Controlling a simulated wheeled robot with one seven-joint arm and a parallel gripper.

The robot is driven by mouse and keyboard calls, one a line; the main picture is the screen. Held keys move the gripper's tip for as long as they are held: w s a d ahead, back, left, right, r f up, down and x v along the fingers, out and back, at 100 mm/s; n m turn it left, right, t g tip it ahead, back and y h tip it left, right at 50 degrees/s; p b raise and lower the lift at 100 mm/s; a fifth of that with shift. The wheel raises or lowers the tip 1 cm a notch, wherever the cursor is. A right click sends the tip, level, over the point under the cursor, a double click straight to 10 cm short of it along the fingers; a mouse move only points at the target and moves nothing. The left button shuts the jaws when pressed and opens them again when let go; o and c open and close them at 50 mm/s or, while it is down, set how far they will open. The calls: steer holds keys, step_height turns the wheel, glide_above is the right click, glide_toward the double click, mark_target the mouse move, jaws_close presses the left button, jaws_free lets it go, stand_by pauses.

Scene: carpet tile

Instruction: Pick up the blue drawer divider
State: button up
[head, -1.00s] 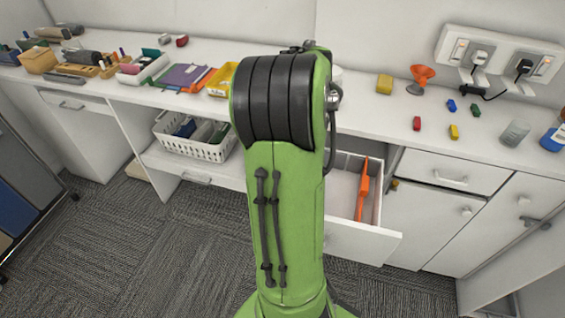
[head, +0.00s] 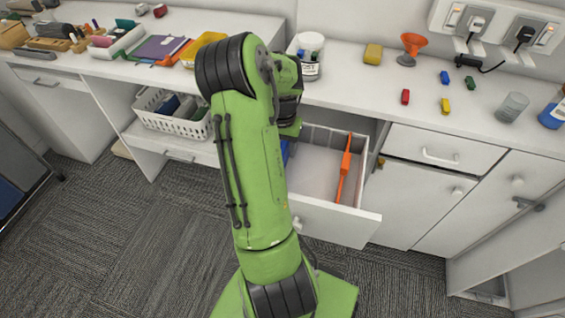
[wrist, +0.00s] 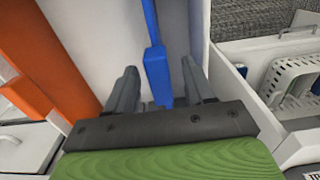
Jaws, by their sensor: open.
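The blue drawer divider (wrist: 156,70) lies in the open drawer (head: 340,222). In the wrist view it is a long blue bar running away from me, with a wider block at its near end. My gripper (wrist: 159,68) is open, with one dark finger on each side of the divider's near part. I cannot tell whether either finger touches it. In the head view my arm hides the gripper and most of the divider; only a blue sliver (head: 284,152) shows beside the arm.
An orange divider (head: 346,160) stands in the same drawer, to the right; it shows at left in the wrist view (wrist: 50,60). A white basket (head: 170,118) sits on the shelf at left.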

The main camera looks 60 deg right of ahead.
step_height(320, 180, down, 3)
steer(key=shift+d+f+b, duration=0.1)
steer(key=shift+f+b, duration=0.1)
steer(key=shift+b, duration=0.1)
steer(key=shift+r, duration=0.1)
steer(key=shift+c, duration=0.3)
jaws_close()
